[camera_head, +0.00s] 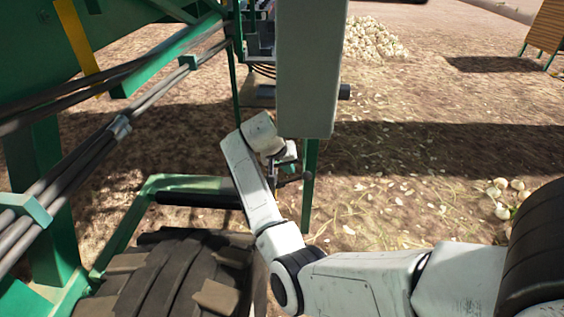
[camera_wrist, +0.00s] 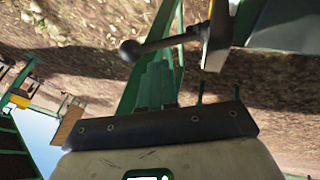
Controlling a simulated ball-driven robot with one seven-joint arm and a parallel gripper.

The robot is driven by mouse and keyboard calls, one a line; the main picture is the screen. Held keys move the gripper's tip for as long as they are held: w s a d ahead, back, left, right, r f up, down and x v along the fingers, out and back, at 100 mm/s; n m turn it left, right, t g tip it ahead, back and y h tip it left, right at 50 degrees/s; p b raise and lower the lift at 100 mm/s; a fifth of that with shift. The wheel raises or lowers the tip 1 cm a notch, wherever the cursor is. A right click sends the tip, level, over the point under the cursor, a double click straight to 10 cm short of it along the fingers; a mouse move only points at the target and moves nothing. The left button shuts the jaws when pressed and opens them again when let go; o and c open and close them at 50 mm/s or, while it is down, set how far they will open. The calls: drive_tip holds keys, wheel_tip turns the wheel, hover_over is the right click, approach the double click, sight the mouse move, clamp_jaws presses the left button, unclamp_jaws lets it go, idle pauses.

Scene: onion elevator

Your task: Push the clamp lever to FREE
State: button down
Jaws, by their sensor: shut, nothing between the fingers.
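The clamp lever (camera_wrist: 165,44) is a dark rod with a round ball knob (camera_wrist: 130,50) at its left end in the wrist view. In the head view the lever shows small and dark (camera_head: 292,182), beside the green post. My gripper (camera_wrist: 158,72) is shut and empty, with its green fingers just below the rod in the wrist view. I cannot tell whether the fingers touch it. In the head view my gripper (camera_head: 275,172) is partly hidden by my wrist. No FREE marking is readable.
A green post (camera_head: 310,165) stands right beside my gripper, under a pale box-shaped part (camera_head: 308,65). A large tyre (camera_head: 170,275) and green frame with hoses (camera_head: 110,135) fill the left. Onions (camera_head: 500,190) lie on the ground at right; a pile (camera_head: 372,40) is behind.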

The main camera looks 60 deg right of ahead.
sight(304, 175)
drive_tip(key=shift+s+d+f, duration=0.4)
drive_tip(key=shift+s, duration=0.25)
drive_tip(key=shift+s+d+f, duration=0.35)
drive_tip(key=shift+s+d, duration=0.05)
drive_tip(key=shift+s, duration=0.2)
drive_tip(key=shift+s+d+f+m+t+y+p, duration=0.15)
drive_tip(key=shift+s+f+t+y+p, duration=0.1)
drive_tip(key=shift+s+t+p, duration=0.3)
drive_tip(key=shift+s+d+f+m+t+y+p, duration=0.1)
drive_tip(key=shift+s+f+m+t+y+p, duration=0.2)
drive_tip(key=shift+p, duration=0.4)
wheel_tip(304, 175, down, 8)
drive_tip(key=s+d+m+t+y+p, duration=0.1)
drive_tip(key=s+t+y+p, duration=0.1)
drive_tip(key=t, duration=0.4)
drive_tip(key=shift+r+p, duration=0.2)
drive_tip(key=shift+p, duration=0.35)
drive_tip(key=shift+f, duration=0.2)
drive_tip(key=shift+a, duration=0.1)
